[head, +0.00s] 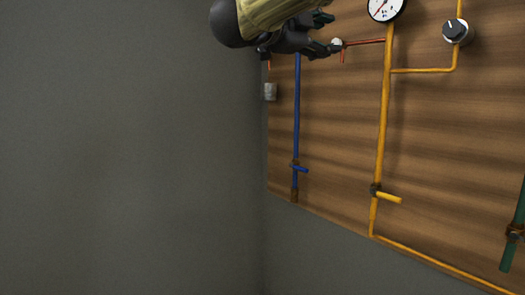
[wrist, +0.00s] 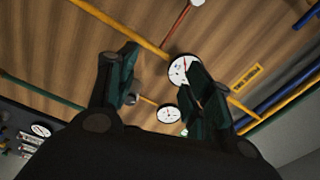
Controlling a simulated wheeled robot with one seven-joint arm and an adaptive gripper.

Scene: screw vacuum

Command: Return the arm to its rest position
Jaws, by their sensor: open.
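My gripper (head: 326,34) is at the top of the head view, in front of the wooden pipe board (head: 340,120). Its dark fingers point right and are apart. A small white knob (head: 337,42) on a red pipe (head: 364,42) shows right beside the lower fingertip; I cannot tell whether they touch. In the wrist view my gripper (wrist: 163,62) is open with two dark green fingers spread, and no object is held between them. Part of a white gauge (wrist: 181,68) shows behind the right finger.
The left grey wall (head: 120,160) is bare.

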